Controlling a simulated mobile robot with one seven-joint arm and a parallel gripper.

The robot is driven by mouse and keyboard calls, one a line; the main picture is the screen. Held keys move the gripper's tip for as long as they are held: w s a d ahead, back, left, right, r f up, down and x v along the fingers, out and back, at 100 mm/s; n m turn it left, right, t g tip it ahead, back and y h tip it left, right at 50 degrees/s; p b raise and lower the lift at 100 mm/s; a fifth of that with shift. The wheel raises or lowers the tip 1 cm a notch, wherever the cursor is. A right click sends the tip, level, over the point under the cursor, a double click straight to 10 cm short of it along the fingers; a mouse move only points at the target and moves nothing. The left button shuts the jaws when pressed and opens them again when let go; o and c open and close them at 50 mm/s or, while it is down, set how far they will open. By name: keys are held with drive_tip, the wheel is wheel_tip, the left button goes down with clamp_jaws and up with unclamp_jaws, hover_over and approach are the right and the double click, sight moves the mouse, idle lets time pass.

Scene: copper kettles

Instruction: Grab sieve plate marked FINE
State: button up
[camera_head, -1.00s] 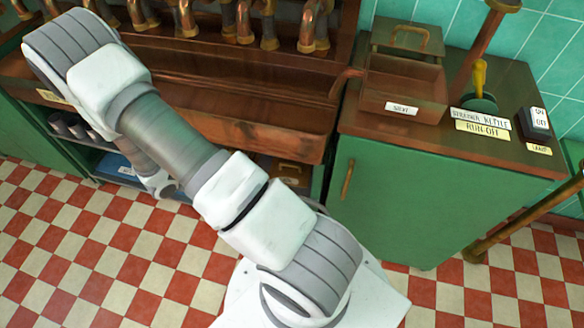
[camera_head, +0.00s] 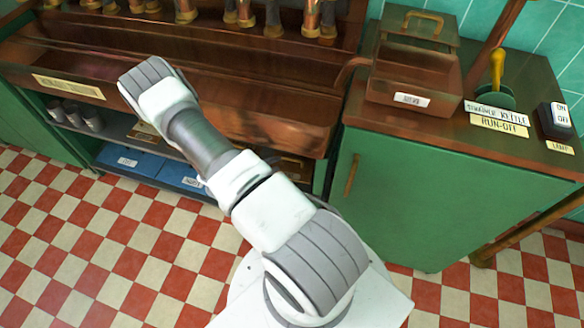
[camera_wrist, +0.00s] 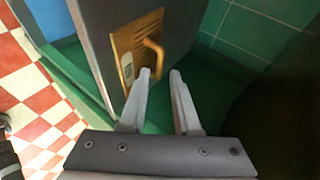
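In the wrist view a brass plate (camera_wrist: 128,62) with a loop handle (camera_wrist: 153,57) and a small pale label stands upright against a dark panel. The label is too small to read, so I cannot tell whether it says FINE. My gripper (camera_wrist: 160,74) is open and empty. Its left fingertip is close to the handle in the picture; I cannot tell whether they touch. In the head view my gripper is hidden. A brass-coloured piece (camera_head: 296,167) shows partly under the copper trough, beside my arm.
A copper trough (camera_head: 230,118) overhangs an open shelf with several cups (camera_head: 72,114) and labelled blue bins (camera_head: 128,162). A green cabinet (camera_head: 430,195) stands at right, with a copper box (camera_head: 408,80) on top. The checked floor in front is clear.

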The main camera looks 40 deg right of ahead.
sight(288, 159)
drive_tip(key=shift+b+x, duration=0.9)
drive_tip(key=shift+x, duration=2.55)
drive_tip(key=shift+r, duration=0.1)
drive_tip(key=shift+c, duration=0.2)
clamp_jaws()
drive_tip(key=shift+d+r, duration=0.1)
